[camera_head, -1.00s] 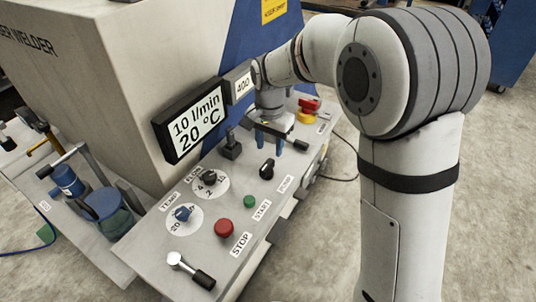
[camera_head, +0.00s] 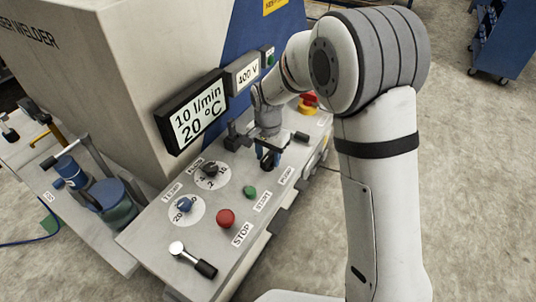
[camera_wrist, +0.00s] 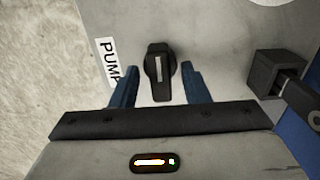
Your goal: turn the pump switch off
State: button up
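The pump switch is a black rotary knob with a white line (camera_wrist: 159,70), on the light panel beside the PUMP label (camera_wrist: 107,62). In the wrist view its handle points toward my gripper. My gripper (camera_wrist: 158,68) is open, with one blue finger on each side of the knob and gaps showing between. In the head view my gripper (camera_head: 268,156) is over the switch and hides most of it; the PUMP label (camera_head: 286,176) shows beside it. I cannot tell how far down the fingers reach.
A black block with a lever (camera_wrist: 275,72) stands right of the fingers in the wrist view. On the panel are a green START button (camera_head: 250,191), a red STOP button (camera_head: 225,218), the FLOW knob (camera_head: 211,169) and the TEMP knob (camera_head: 184,204). A display (camera_head: 192,113) reads 10 l/min, 20 °C.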

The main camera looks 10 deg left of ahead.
grip_shut()
jog(key=shift+n, duration=0.4)
jog(key=n+b, duration=0.1)
jog(key=n, duration=0.2)
jog(key=shift+b, duration=0.3)
jog(key=n+b, duration=0.1)
jog(key=n, duration=0.4)
jog(key=shift+n, duration=0.3)
jog(key=n+b, duration=0.1)
jog(key=n, duration=0.7)
jog(key=shift+b, duration=0.4)
jog(key=shift+n, duration=0.4)
